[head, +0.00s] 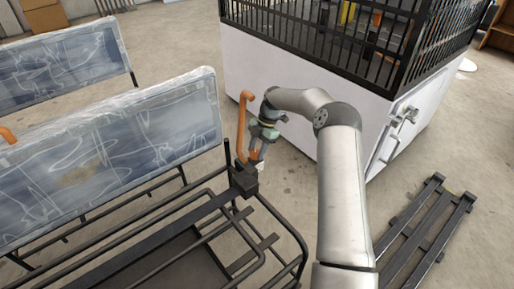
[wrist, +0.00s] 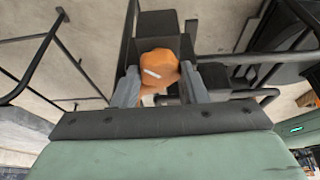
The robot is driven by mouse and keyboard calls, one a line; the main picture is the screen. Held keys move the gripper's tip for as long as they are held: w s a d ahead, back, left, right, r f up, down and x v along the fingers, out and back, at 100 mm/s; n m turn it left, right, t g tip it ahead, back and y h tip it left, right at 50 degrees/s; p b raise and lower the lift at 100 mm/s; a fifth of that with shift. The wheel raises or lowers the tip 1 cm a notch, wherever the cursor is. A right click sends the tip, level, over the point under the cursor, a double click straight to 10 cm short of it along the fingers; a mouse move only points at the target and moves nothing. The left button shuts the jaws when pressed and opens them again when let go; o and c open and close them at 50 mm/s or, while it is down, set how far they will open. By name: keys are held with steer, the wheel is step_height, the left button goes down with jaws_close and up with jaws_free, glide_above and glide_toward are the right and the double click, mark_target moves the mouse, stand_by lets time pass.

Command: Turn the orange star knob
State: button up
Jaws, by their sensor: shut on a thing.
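The orange star knob (wrist: 158,66) sits between the two grey fingers of my gripper (wrist: 160,84) in the wrist view. A white mark shows on its face. The fingers are closed on its left and right sides. In the head view my gripper (head: 257,160) is at the end of the seat frame, just above a black block (head: 244,181). There the knob is mostly hidden by the fingers and the orange bar, and its turn angle cannot be told.
An orange bent bar (head: 243,125) rises just left of my gripper. Plastic-wrapped seat backs (head: 110,150) stand to the left on a black tube frame (head: 290,240). A white cabinet with a black cage (head: 290,85) stands behind. A dark pallet (head: 430,235) lies on the floor at right.

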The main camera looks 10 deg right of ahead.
stand_by(0.5)
steer(key=o, duration=1)
steer(key=shift+c, duration=0.2)
steer(key=p+v, duration=0.4)
steer(key=v, duration=1.3)
steer(key=shift+w+p, duration=0.15)
steer(key=shift+p, duration=0.15)
steer(key=shift+d+r, duration=0.15)
steer(key=shift+d, duration=0.05)
